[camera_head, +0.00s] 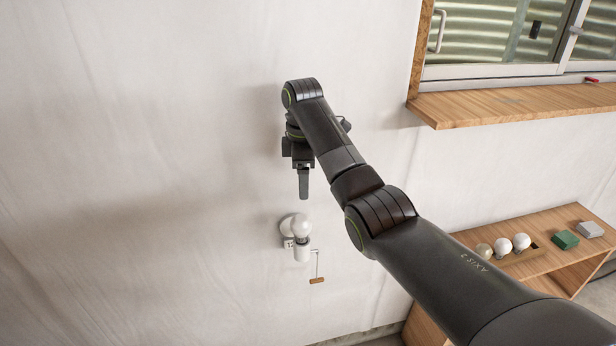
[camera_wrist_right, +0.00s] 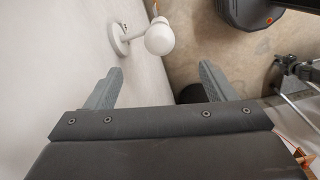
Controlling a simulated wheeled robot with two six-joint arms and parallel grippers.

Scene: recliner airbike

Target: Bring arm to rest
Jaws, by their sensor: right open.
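My right arm reaches across the head view from the lower right toward the white wall. Its gripper (camera_head: 303,190) points down above a wall lamp with a white bulb (camera_head: 301,226). In the right wrist view my right gripper (camera_wrist_right: 160,80) is open, with its two grey fingers apart and nothing between them. The bulb (camera_wrist_right: 160,38) on its wall mount (camera_wrist_right: 118,38) lies beyond the fingertips, apart from them. My left gripper is in neither view.
A pull cord with a wooden handle (camera_head: 317,281) hangs beside the lamp. At right, a wooden shelf unit (camera_head: 500,228) bears several round bulbs (camera_head: 503,246), a green box (camera_head: 565,239) and a grey box (camera_head: 590,229). A wooden window sill (camera_head: 520,103) juts out above.

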